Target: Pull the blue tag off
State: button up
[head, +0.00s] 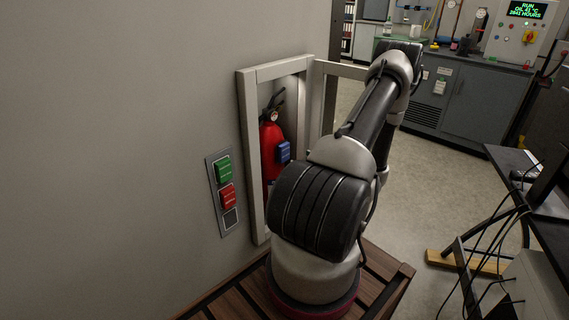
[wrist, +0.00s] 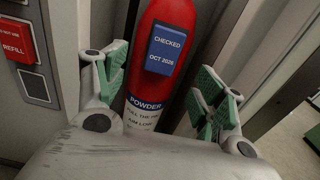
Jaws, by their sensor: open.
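The blue tag (head: 284,152) is on the front of a red fire extinguisher (head: 269,147), which stands in an open wall cabinet (head: 247,150). In the wrist view the blue tag (wrist: 165,49) reads "CHECKED OCT 2026" and lies flat on the red extinguisher (wrist: 147,20). My gripper (wrist: 162,85) is open, with green-padded fingers on the left and right of the extinguisher's body. Nothing is held between them. In the head view my gripper is hidden behind my arm. I cannot tell how far the fingertips are from the tag.
A wall panel (head: 221,192) with a green button and a red button is left of the cabinet. The cabinet's open door (head: 338,70) swings out to the right. A dark table (head: 520,165) with cables is at the right. Open floor lies between.

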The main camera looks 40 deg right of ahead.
aim_at(286, 152)
jog(key=w, duration=0.8)
jog(key=shift+a+r, duration=0.1)
jog(key=shift+r, duration=0.25)
jog(key=c, duration=1)
jog(key=shift+c, duration=0.2)
